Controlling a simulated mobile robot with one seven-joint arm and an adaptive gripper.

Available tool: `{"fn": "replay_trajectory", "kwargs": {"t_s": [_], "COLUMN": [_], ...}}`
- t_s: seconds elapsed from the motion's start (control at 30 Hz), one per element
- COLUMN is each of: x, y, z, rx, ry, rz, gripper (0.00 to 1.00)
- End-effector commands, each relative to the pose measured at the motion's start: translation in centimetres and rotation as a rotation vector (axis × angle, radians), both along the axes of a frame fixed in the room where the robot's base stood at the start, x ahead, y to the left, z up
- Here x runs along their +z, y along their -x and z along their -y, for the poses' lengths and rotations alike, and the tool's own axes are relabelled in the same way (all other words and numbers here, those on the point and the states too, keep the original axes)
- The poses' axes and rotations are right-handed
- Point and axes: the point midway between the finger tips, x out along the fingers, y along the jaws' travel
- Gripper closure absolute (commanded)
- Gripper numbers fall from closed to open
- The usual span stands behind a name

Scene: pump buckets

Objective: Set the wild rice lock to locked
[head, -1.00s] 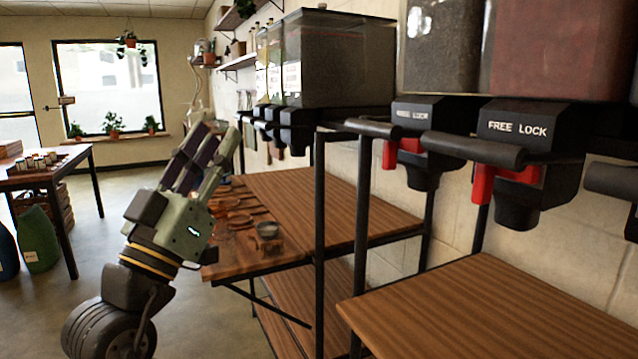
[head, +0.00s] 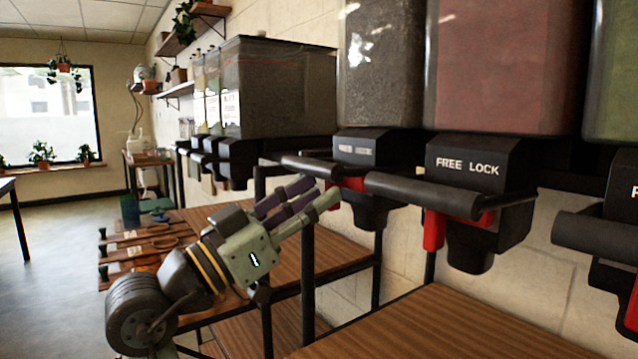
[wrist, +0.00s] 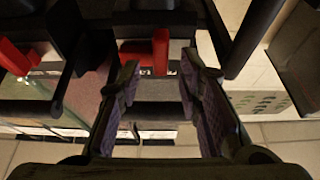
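A row of bulk dispensers hangs at the right in the head view. One holds dark grain (head: 382,70), which could be the wild rice; I can read no name on it. Its black lock housing (head: 366,148) has a red lever (head: 350,184), partly hidden behind my fingers. My gripper (head: 324,188) is just in front and left of that lever, apparently apart from it. In the wrist view my gripper (wrist: 158,78) is open and empty, with a red lever (wrist: 158,52) ahead between its fingertips.
The neighbouring dispenser with reddish contents (head: 503,70) has a "FREE LOCK" housing (head: 470,168) and a red lever (head: 433,230) pointing down. Black bars (head: 420,190) run in front of the dispensers. Wooden shelves (head: 440,325) stand below. Floor at left is clear.

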Motion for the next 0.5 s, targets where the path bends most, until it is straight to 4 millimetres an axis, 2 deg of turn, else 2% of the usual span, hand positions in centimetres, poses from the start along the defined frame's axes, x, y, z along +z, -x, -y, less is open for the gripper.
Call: {"fn": "replay_trajectory", "kwargs": {"t_s": [0.17,0.43,0.5], "x": [0.52,0.52,0.52], "y": [-0.72,-0.81,-0.8], "z": [1.01,1.1,1.09], "rx": [0.0,0.001,0.001], "ry": [0.0,0.0,0.0], "rz": [0.0,0.0,0.0], "gripper": [0.68,0.68,0.71]}}
